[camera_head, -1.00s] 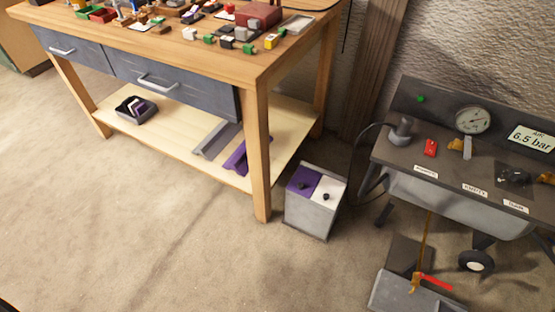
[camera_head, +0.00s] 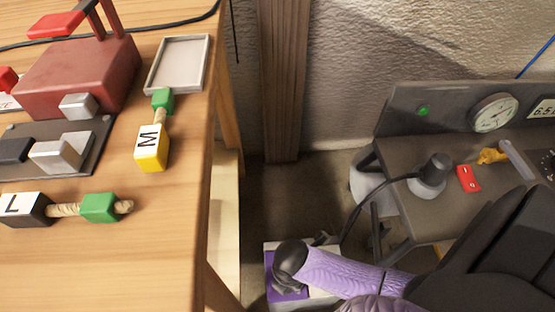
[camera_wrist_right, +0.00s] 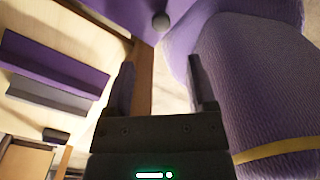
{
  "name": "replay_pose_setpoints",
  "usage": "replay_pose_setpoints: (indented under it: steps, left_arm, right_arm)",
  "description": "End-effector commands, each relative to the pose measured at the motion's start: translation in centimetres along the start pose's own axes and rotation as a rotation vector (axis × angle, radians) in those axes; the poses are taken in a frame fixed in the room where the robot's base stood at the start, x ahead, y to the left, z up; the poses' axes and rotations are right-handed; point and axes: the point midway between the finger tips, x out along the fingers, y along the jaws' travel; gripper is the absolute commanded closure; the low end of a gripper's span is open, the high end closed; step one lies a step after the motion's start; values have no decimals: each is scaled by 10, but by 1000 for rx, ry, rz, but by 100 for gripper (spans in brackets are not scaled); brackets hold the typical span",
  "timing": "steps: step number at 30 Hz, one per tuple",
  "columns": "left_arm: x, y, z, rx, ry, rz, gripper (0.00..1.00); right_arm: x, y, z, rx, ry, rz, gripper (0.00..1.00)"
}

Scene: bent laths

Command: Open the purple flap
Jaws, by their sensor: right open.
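The purple flap (camera_head: 272,272) is on top of the small bin beside the workbench, partly covered by my right arm. It looks closed, though much of it is hidden. The right wrist view shows purple surface (camera_wrist_right: 188,14) at the top with a small dark knob (camera_wrist_right: 160,20). My right gripper (camera_wrist_right: 161,62) is open and empty, its fingertips just short of the knob and on either side of its line. In the head view the dark end of my right arm, my right gripper (camera_head: 288,262), hangs over the flap; its fingers are unclear. My left gripper is not in view.
The workbench top (camera_head: 110,262) with labelled blocks is at left. The cart (camera_head: 440,215) with its gauge is at right, a black cable between. The wrist view shows purple and grey laths (camera_wrist_right: 50,60) at left and a close purple ribbed surface (camera_wrist_right: 245,85) at right.

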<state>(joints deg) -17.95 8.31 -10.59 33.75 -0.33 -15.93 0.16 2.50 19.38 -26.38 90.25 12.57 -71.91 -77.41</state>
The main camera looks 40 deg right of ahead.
Motion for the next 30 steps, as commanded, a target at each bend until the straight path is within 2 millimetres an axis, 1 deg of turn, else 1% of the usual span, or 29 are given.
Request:
replay_pose_setpoints:
  steps: [1,5,6,9,12,18,19,20,21,23,24,26,27,29,30]
  left_arm:
    - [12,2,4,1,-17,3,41]
    - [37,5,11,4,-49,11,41]
    - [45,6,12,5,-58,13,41]
    - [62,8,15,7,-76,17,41]
    - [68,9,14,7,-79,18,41]
    - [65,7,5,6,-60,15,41]
    - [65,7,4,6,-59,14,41]
    - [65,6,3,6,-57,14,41]
    - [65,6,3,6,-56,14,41]
    - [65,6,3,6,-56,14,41]
    - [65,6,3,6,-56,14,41]
    - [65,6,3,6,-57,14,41]
    - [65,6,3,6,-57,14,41]
    - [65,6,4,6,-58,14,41]
    - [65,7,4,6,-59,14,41]
  right_arm:
    - [16,-2,-1,1,3,-7,28]
    - [50,-3,-1,3,4,-11,28]
    - [61,-3,-1,3,4,-12,28]
    - [83,-3,-1,4,4,-11,28]
    - [91,-2,0,4,1,-7,28]
    - [87,0,0,3,-1,0,28]
    - [87,0,0,3,-1,0,30]
    - [87,0,0,3,-1,0,36]
    - [87,0,0,4,-1,0,44]
    - [87,0,0,4,0,0,57]
    - [87,0,0,4,0,0,66]
    - [87,0,0,4,0,0,78]
    - [87,0,0,4,0,0,87]
    - [87,0,0,4,0,0,100]
    - [87,0,0,4,0,0,100]
